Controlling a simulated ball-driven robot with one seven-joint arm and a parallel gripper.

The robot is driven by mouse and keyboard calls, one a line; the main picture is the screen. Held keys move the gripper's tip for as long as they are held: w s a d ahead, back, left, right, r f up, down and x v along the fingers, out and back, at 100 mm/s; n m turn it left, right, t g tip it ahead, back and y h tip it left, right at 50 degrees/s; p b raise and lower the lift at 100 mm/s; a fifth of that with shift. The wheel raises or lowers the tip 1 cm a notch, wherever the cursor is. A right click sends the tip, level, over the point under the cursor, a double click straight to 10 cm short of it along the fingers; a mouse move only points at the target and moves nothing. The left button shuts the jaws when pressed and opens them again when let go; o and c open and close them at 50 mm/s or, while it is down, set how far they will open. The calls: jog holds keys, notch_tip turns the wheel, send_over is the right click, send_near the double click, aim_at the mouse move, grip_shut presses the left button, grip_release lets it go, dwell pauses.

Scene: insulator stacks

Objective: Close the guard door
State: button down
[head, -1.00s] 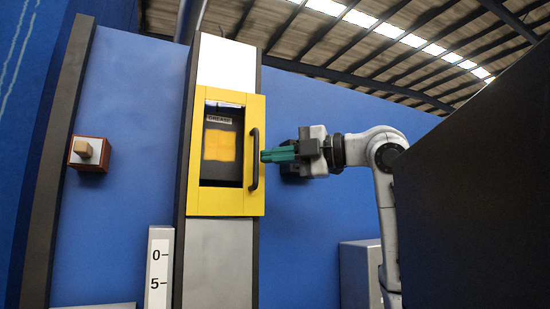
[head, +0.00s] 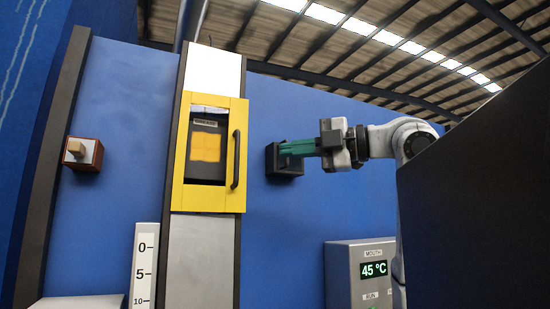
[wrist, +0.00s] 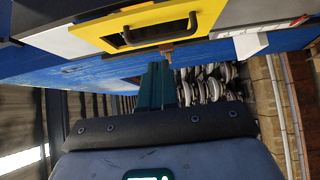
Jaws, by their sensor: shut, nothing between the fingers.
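The guard door is a yellow frame (head: 228,195) around a window, with a black bar handle (head: 236,160) on its right side. It lies across the front of the tall grey column, and an orange panel shows through its window. I cannot tell whether it sits fully flush. My gripper (head: 283,148), with green fingers, is right of the handle, apart from it, shut and empty. In the wrist view the door's yellow edge (wrist: 190,28) and its handle (wrist: 150,36) show above my shut fingers (wrist: 158,75), with a gap between.
A dark box (head: 287,166) on the blue wall is behind my fingertips. A grey cabinet (head: 343,262) reading 45 °C stands at the lower right. A wooden-knobbed box (head: 90,154) is on the wall at left.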

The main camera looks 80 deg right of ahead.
jog(key=shift+s+a+n+y, duration=0.6)
jog(key=shift+s+a+y, duration=0.55)
jog(key=shift+s, duration=0.6)
jog(key=w+d+p, duration=0.3)
jog(key=w+p, duration=0.1)
jog(key=w, duration=0.8)
jog(key=shift+w, duration=0.25)
jog(key=shift+f, duration=0.1)
